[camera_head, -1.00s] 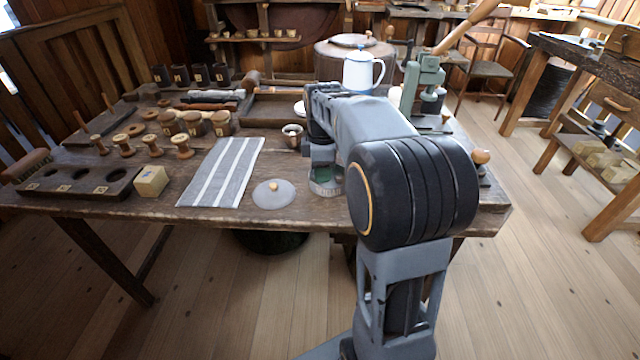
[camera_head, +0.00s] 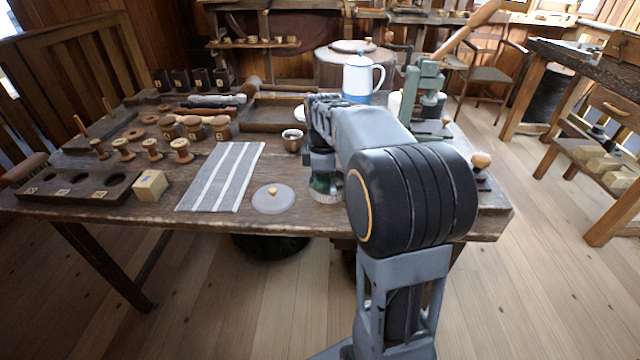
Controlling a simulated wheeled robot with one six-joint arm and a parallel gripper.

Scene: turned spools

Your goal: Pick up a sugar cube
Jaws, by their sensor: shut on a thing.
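My gripper (camera_head: 322,172) points down at the front middle of the table, at a small round vessel (camera_head: 326,197) with a pale lower rim and green showing above it. The fingertips are mostly hidden by my own arm and the vessel. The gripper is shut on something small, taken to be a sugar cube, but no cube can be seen. I cannot tell whether the fingers are inside the vessel or just above it. A round grey lid (camera_head: 266,204) with a wooden knob lies flat to the left of the vessel.
A small metal cup (camera_head: 292,140) stands close behind left. A striped cloth (camera_head: 222,177) lies further left, near a pale block (camera_head: 151,185), several spools and a dark holed rack (camera_head: 40,190). A white-and-blue pot (camera_head: 358,78) and a green press (camera_head: 425,85) stand behind my arm.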

